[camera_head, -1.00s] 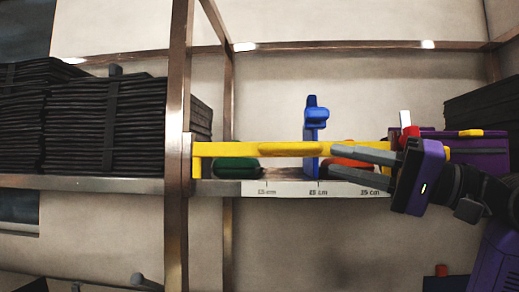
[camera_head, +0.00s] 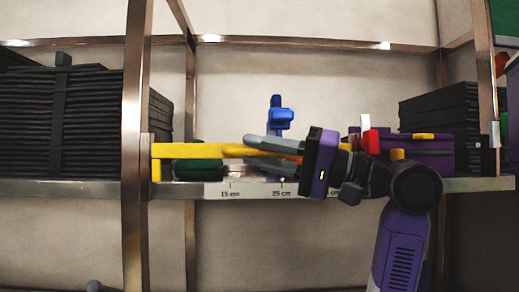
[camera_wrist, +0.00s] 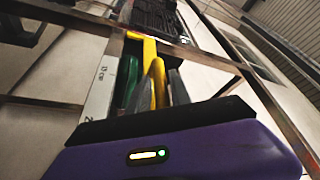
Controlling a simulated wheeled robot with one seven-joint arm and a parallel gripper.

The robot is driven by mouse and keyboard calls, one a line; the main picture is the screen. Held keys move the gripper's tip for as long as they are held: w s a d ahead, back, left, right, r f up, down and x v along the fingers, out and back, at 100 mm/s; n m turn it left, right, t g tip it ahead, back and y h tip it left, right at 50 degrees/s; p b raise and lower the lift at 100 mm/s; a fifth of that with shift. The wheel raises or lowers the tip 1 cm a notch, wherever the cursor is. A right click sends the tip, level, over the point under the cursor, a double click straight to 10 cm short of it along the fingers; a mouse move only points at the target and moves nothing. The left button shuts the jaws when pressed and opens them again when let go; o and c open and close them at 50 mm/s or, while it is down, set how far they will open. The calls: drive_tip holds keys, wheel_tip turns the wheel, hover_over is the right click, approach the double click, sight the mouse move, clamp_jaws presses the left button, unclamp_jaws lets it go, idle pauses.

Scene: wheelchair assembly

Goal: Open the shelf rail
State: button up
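The yellow shelf rail (camera_head: 190,151) runs level across the front of the shelf from the left metal post. Its right part is hidden behind my gripper and arm. My gripper (camera_head: 250,150) points left along the rail, with one grey finger above and one below the thicker yellow handle part. In the wrist view, the yellow handle (camera_wrist: 157,82) lies between the two grey fingers. The fingers look spread around it, and I cannot tell whether they touch it.
A blue part (camera_head: 279,115) stands behind the rail, and a green item (camera_head: 196,170) lies to its left. A purple box (camera_head: 432,152) is at the right. Black stacks (camera_head: 62,120) fill the left bay. Metal posts (camera_head: 136,150) bound the shelf (camera_head: 85,188).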

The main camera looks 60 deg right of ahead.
clamp_jaws()
drive_tip(key=shift+f, duration=0.1)
idle(1.2)
